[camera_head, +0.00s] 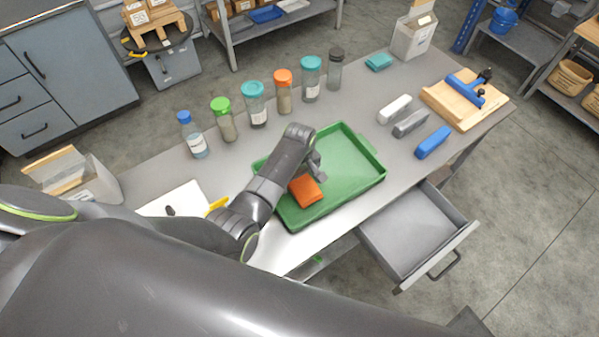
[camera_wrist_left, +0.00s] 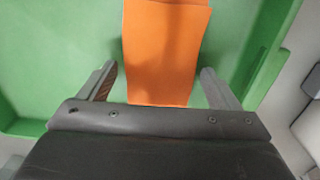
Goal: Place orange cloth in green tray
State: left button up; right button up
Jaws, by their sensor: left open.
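The orange cloth (camera_head: 306,191) lies folded inside the green tray (camera_head: 350,190), toward its near left part. My left gripper (camera_head: 318,168) is over the tray, right beside the cloth, and partly hidden by its own arm. In the left wrist view the cloth (camera_wrist_left: 165,50) is in front of my left gripper (camera_wrist_left: 155,85), whose two fingers are spread wide, one on each side of the cloth and apart from it. The green tray floor (camera_wrist_left: 60,60) shows around it. My right gripper is in neither view.
Several lidded jars (camera_head: 254,104) stand in a row behind the tray. White, grey and blue (camera_head: 433,142) blocks and a wooden board (camera_head: 465,100) lie to the right. An open drawer (camera_head: 415,235) juts out below the table's front edge. A white sheet (camera_head: 175,200) lies to the left.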

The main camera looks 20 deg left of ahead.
aim_at(299, 181)
pick_arm(q)
notch_tip(299, 181, up, 12)
dwell(0.5)
dwell(0.5)
